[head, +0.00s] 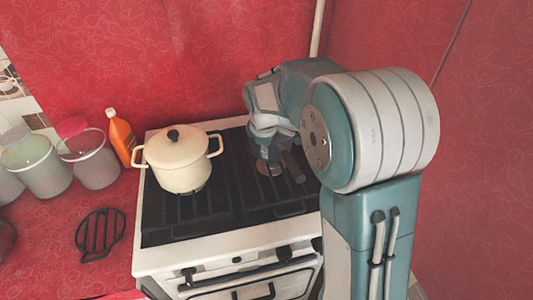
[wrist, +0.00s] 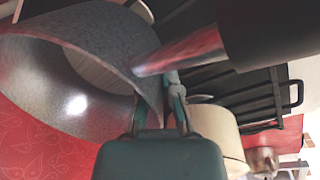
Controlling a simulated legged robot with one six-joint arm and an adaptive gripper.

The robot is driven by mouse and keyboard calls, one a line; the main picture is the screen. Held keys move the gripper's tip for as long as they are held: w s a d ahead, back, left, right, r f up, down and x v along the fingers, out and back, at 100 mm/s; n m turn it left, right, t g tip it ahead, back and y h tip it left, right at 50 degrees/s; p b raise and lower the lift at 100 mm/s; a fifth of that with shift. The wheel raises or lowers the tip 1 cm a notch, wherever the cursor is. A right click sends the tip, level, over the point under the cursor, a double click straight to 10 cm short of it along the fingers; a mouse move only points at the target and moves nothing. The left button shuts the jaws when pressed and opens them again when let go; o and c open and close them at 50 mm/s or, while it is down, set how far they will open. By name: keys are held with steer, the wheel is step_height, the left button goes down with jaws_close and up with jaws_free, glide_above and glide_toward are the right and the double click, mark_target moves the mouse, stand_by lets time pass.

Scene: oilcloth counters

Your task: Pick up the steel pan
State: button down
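The steel pan (wrist: 60,75) fills the left of the wrist view, grey and speckled, with a shiny inside. Its handle runs right from the wall, metal first and then a thick black grip (wrist: 270,30). My gripper (wrist: 162,95) is at the pan's wall, just below the root of the handle, with one finger close against the wall. The pan hides part of the fingers, so I cannot tell whether they are closed on it. In the head view my gripper (head: 268,148) is low over the right side of the stove, and my arm hides most of that spot.
A cream lidded pot (head: 180,160) stands on the left of the black stove grate (head: 210,212). An orange bottle (head: 121,137), several jars (head: 92,160) and a black trivet (head: 100,234) are on the red counter to the left. A red wall is close behind.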

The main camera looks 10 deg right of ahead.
steer(key=s+a+r, duration=0.5)
steer(key=s+r, duration=0.3)
steer(key=s, duration=0.3)
steer(key=shift+s, duration=0.2)
stand_by(0.4)
